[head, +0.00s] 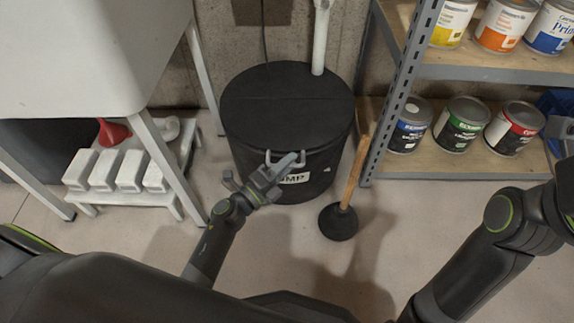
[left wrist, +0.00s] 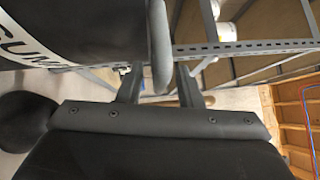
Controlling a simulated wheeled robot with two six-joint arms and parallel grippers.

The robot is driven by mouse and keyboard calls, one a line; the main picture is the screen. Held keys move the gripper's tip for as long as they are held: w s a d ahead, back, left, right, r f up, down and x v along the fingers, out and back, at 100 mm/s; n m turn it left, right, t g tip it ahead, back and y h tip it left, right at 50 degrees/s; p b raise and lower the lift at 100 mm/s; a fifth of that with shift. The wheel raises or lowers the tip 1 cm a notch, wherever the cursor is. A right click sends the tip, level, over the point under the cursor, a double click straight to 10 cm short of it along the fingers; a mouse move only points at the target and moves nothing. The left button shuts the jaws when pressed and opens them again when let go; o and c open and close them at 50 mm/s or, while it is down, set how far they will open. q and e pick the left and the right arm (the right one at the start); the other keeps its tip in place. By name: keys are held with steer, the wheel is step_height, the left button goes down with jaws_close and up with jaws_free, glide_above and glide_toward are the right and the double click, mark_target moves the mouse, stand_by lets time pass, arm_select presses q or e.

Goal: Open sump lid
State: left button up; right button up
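The black round sump (head: 300,185) stands on the floor against the wall, with its flat black lid (head: 285,95) lying closed on top. A grey U-shaped handle (head: 271,157) sits at the lid's front edge, above a white label. My left gripper (head: 283,168) is at this handle. In the left wrist view the handle (left wrist: 160,45) reaches down between the two fingers of the left gripper (left wrist: 159,85), with gaps showing at its sides, so the gripper is open around it. At the right edge a grey part of my right gripper (head: 558,127) shows, too cut off to judge.
A plunger (head: 340,220) with a wooden handle stands right of the sump. A metal shelf (head: 480,165) with paint cans is farther right. A white tub (head: 80,60) on legs and a low white rack with light blocks are left. A white pipe (head: 320,40) rises behind the lid.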

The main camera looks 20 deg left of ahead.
arm_select(q)
steer(key=shift+c, duration=0.2)
jaws_close()
stand_by(0.4)
